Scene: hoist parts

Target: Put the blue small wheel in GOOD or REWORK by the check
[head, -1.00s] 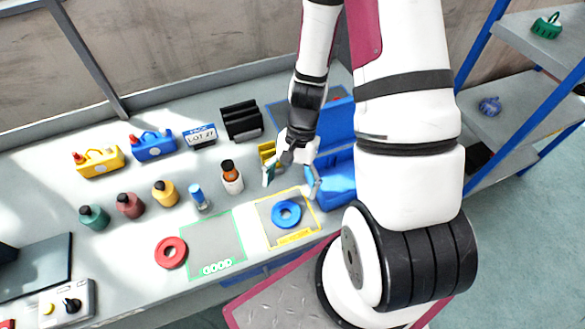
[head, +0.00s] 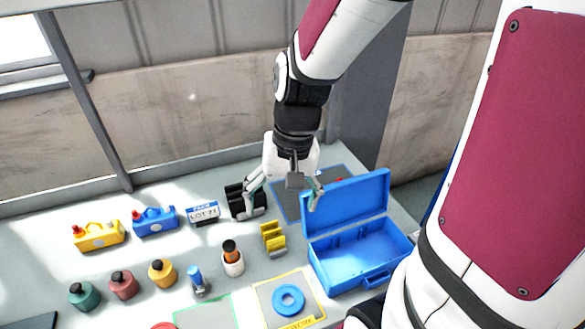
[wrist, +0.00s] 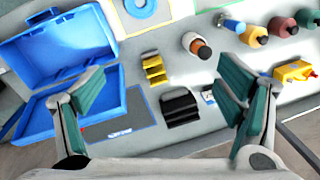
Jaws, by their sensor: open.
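The blue small wheel (head: 288,300) lies flat inside the yellow-outlined REWORK area (head: 262,289) at the front of the bench. It also shows at the top of the wrist view (wrist: 140,5). The green-outlined area (head: 207,314) lies just left of it, cut by the lower edge of the head view. My gripper (head: 283,193) is open and empty, raised over the back of the bench, well behind the wheel and apart from it. Its two fingers frame the wrist view (wrist: 163,100).
An open blue case (head: 360,258) stands right of the wheel. A yellow holder (head: 273,238), a black rack (head: 245,200), an orange-and-black item in a white cup (head: 232,262), several bottles and a LOT 71 sign (head: 204,212) stand around. A red ring (head: 163,326) is at the lower edge.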

